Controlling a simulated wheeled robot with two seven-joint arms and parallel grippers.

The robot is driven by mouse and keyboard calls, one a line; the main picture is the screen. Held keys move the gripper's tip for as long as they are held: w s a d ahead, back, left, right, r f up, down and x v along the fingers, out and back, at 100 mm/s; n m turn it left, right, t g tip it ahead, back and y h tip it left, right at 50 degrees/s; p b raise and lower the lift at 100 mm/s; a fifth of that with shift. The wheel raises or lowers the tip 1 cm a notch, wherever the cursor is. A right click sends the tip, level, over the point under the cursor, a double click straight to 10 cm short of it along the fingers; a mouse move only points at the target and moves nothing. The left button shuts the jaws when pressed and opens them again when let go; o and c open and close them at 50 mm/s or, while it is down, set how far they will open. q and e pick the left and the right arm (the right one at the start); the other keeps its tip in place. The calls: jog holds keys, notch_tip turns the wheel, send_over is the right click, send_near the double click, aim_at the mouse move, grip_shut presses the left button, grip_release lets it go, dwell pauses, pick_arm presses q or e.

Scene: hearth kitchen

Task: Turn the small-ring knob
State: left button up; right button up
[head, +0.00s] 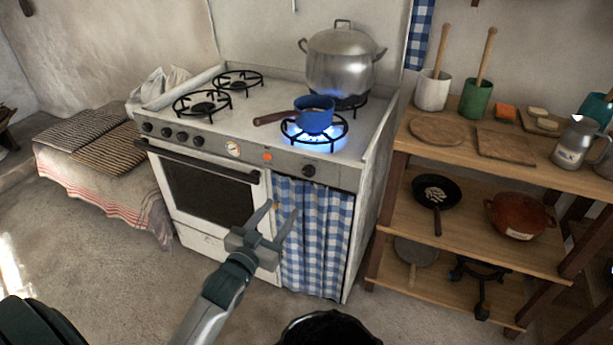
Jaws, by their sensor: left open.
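The stove's front panel carries a separate dark knob (308,170) at its right end, below the lit front-right ring (315,133). Several more dark knobs (182,136) sit in a row at the left end. No readable mark tells me which one is the small-ring knob. A blue flame burns under a small blue saucepan (314,114) on the front-right ring. My left gripper (279,211) is open and empty, with its fingers pointing up toward the panel. It is below the right-end knob and apart from it, in front of the checked curtain. My right gripper is not in view.
A large lidded pot (341,62) stands on the back-right ring. The saucepan's brown handle (273,117) points left. The oven door handle (197,161) sticks out below the panel. A wooden shelf (470,239) with pans stands to the right.

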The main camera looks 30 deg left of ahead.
aim_at(307, 173)
pick_arm(q)
jog(key=w, duration=1.1)
jog(key=w+a, duration=0.1)
jog(key=w, duration=0.5)
jog(key=shift+p, duration=0.3)
jog(key=shift+c, duration=0.3)
jog(key=c, duration=1)
